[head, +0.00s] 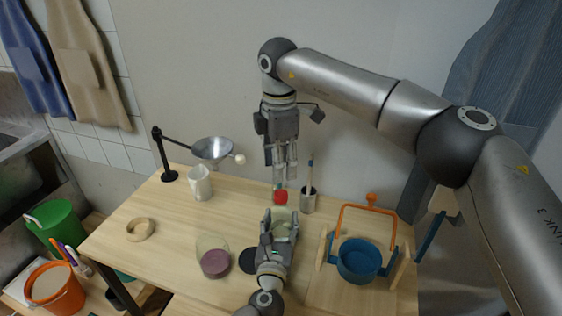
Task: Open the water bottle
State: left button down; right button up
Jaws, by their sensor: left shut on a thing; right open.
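The water bottle (281,213) stands on the wooden table, pale and partly see-through, with a red cap (280,197) on top. My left gripper (279,222) reaches in from the front and is shut on the bottle's body, hiding much of its lower part. My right gripper (281,181) hangs from above with its fingers pointing down. It is open, and its fingertips are just above the red cap. I cannot tell whether they touch it.
A grey cup with a brush (309,203) stands close right of the bottle. A blue pot (360,262) in a wooden frame is further right. A glass bowl with purple contents (215,262), a wooden ring (140,230), a white jug (200,184) and a funnel stand (166,160) are left.

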aim_at(281, 193)
jog(key=m, duration=0.4)
jog(key=shift+d, duration=0.1)
jog(key=m, duration=0.3)
jog(key=shift+f, duration=4.05)
